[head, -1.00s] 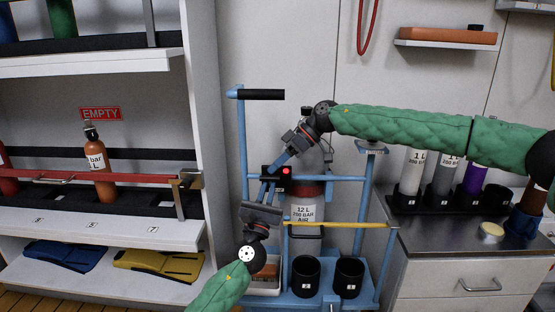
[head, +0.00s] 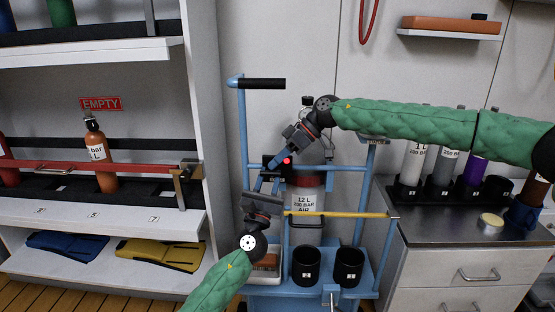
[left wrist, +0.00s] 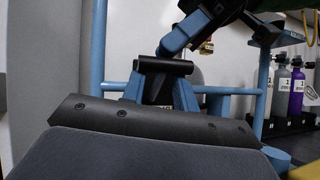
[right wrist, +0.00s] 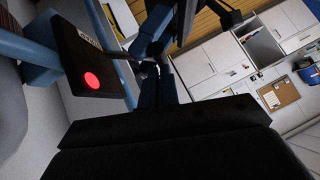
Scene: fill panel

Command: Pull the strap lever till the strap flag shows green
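The strap flag (head: 287,160) is a red disc on a small black box on the blue cart, and it also glows red in the right wrist view (right wrist: 92,81). A black bar (left wrist: 165,66), possibly the strap lever, lies across my left fingertips in the left wrist view. My left gripper (head: 266,183) reaches up from below to the box. Its fingers stand a little apart, and their grip on the bar is unclear. My right gripper (head: 278,164) comes from the upper right, its tips beside the box and close to the left gripper. Its fingers look together.
The cart's grey cylinder (head: 305,203) stands behind the grippers, with a yellow bar (head: 340,214) in front. Two black cups (head: 306,266) sit low on the cart. A shelf (head: 90,223) flanks it left. A bench (head: 450,225) with bottles stands right.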

